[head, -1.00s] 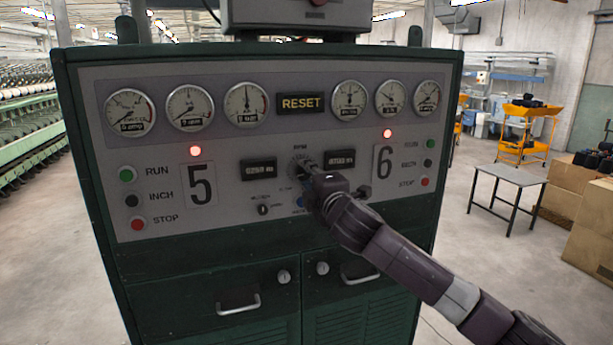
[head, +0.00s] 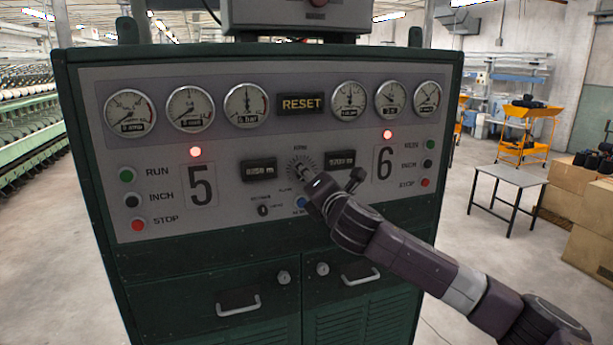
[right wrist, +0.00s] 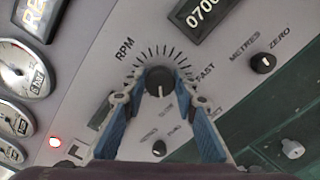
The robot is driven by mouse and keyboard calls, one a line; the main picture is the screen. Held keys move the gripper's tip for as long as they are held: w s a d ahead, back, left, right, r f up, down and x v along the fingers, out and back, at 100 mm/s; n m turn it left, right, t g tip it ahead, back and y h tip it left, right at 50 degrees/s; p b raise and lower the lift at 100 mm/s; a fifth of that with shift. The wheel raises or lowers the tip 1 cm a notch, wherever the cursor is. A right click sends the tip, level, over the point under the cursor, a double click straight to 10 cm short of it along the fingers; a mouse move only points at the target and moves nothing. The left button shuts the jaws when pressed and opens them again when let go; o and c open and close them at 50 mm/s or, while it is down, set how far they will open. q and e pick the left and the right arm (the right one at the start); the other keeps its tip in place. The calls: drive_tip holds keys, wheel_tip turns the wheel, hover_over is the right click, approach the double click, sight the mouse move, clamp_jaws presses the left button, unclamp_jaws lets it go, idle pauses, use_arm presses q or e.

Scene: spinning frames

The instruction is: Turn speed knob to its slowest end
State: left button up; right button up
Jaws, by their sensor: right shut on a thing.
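The speed knob (right wrist: 158,80) is a dark round knob with a white pointer line, under the label RPM and inside a ring of tick marks. In the right wrist view, FAST is printed to its right and a word like SLOW just below; the pointer line faces that lower word. My right gripper (head: 305,177) reaches the panel, its two blue-padded fingers shut on either side of the knob. In the head view the tick ring shows around the fingertips, which largely hide the knob. My left gripper is not in view.
A small METRES/ZERO knob (right wrist: 263,63) sits nearby, with another small knob (head: 263,210) lower left of the dial. Counter displays (head: 259,170) flank the dial. RUN, INCH and STOP buttons (head: 138,224) line the panel's sides. Drawer handles (head: 238,306) protrude below.

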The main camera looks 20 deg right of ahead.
drive_tip(key=shift+f, duration=0.15)
drive_tip(key=o, duration=1.2)
drive_tip(key=s, duration=1.2)
drive_tip(key=shift+d, duration=0.2)
